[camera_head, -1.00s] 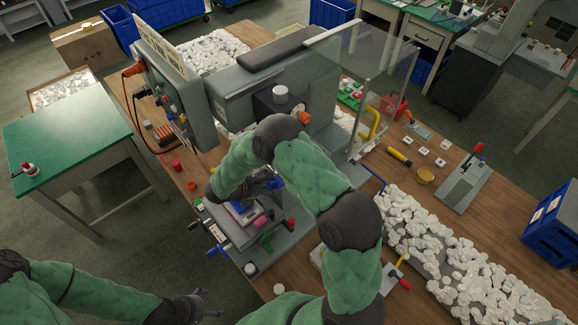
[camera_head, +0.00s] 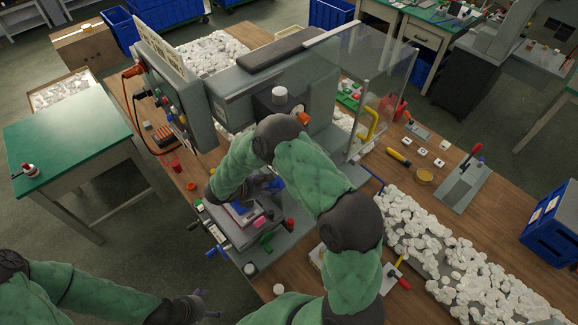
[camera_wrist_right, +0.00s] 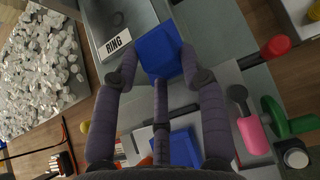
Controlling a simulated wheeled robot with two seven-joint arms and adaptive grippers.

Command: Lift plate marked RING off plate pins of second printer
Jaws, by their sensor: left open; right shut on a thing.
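The plate marked RING (camera_wrist_right: 104,24) is a grey plate with a white label, at the top of the right wrist view. A blue block (camera_wrist_right: 158,50) lies at its lower edge, between the fingertips of my right gripper (camera_wrist_right: 160,70). The gripper is shut on this block; whether block and plate are one piece is unclear. In the head view my right gripper (camera_head: 270,184) is over the front of the printer (camera_head: 262,88), and my arm hides much of that spot. The plate pins are not discernible. My left gripper (camera_head: 205,303) is open and empty at the bottom left, away from the printer.
A red knob (camera_wrist_right: 275,47), a pink handle (camera_wrist_right: 252,134) and a green part (camera_wrist_right: 290,122) sit right of my right gripper. A clear guard (camera_head: 386,75) stands right of the printer. White pieces (camera_head: 440,245) fill a tray at the right.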

